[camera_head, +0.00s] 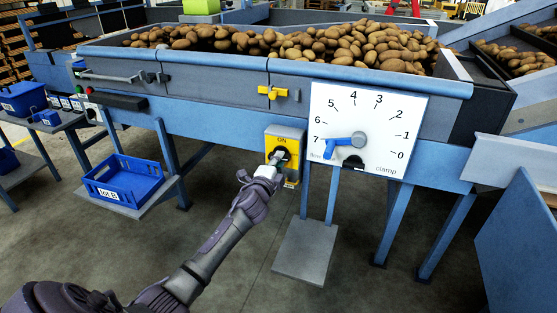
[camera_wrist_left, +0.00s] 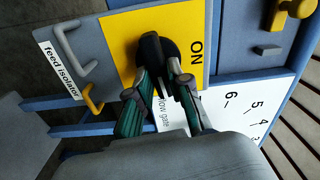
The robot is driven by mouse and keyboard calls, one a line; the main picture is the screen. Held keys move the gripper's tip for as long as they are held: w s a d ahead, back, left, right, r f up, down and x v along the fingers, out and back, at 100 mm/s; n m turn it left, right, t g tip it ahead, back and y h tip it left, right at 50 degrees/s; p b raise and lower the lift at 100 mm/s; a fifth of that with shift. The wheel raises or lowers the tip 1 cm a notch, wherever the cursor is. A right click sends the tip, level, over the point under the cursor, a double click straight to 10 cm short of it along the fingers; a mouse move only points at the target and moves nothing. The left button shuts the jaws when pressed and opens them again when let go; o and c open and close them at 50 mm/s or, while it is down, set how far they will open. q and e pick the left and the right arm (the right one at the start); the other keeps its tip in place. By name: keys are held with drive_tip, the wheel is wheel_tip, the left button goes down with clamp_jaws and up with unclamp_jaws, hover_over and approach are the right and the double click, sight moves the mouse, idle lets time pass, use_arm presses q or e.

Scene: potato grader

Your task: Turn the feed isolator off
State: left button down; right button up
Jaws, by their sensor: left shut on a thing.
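The feed isolator (camera_head: 270,134) is a grey box with a yellow plate marked ON, on the front of the potato hopper. In the left wrist view its yellow plate (camera_wrist_left: 122,50) and "feed isolator" label (camera_wrist_left: 58,70) show. Its black rotary handle (camera_wrist_left: 151,48) sits on the plate near the word ON; the handle's exact pointing is partly hidden by the fingers. My left gripper (camera_head: 276,163) is at the isolator, and in the wrist view its two green-padded fingers (camera_wrist_left: 162,82) are shut on the black handle. My right gripper is not in view.
A white flow gate dial (camera_head: 350,105) with a blue pointer (camera_head: 343,146) is right beside the isolator. A yellow latch (camera_head: 272,93) is above. A grey hoop (camera_wrist_left: 75,47) and yellow hook (camera_wrist_left: 92,98) are on the isolator. A blue crate (camera_head: 124,180) stands lower left.

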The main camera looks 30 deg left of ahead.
use_arm(q)
drive_tip(key=shift+m, duration=0.6)
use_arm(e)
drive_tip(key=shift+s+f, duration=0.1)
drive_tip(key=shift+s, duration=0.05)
use_arm(q)
drive_tip(key=shift+m, duration=0.3)
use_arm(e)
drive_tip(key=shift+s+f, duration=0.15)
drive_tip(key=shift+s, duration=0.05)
use_arm(q)
drive_tip(key=c, duration=1.1)
unclamp_jaws()
drive_tip(key=shift+f, duration=0.1)
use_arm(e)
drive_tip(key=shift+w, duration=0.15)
